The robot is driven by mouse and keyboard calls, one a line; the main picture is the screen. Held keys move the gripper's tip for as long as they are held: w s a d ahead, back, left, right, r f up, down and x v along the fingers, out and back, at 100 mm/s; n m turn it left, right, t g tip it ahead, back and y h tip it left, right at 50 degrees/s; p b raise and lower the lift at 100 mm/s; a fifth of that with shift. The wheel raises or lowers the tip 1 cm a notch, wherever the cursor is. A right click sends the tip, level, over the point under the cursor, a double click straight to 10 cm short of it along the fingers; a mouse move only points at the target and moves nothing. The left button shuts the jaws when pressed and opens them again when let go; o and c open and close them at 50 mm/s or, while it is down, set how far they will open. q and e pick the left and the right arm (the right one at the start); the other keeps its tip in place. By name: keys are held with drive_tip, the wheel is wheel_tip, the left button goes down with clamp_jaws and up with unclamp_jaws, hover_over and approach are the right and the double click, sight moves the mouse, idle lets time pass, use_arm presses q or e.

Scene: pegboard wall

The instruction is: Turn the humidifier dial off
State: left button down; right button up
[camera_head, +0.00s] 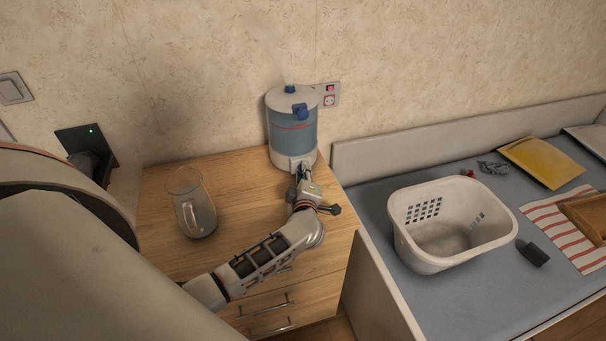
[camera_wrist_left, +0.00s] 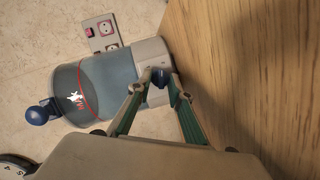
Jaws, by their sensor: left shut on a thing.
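The humidifier (camera_head: 292,128) stands upright at the back of the wooden cabinet, with a blue water tank, a white base and a blue nozzle on top. Faint mist shows above it. It also appears sideways in the left wrist view (camera_wrist_left: 108,75). My left gripper (camera_head: 304,172) is at the front of the humidifier's base. In the left wrist view its fingers (camera_wrist_left: 158,82) are shut on the small dark dial (camera_wrist_left: 160,76) on the base. The fingers hide part of the dial, and I cannot tell its setting. My right gripper is not in view.
A glass pitcher (camera_head: 194,204) stands on the cabinet top (camera_head: 240,200), left of my arm. A wall socket (camera_head: 328,95) is behind the humidifier. To the right, a white basket (camera_head: 410,222) and a yellow folder (camera_head: 541,162) lie on a grey-blue surface.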

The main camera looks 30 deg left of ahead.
use_arm(q)
drive_tip(key=c, duration=2.1)
unclamp_jaws()
drive_tip(key=v, duration=1.2)
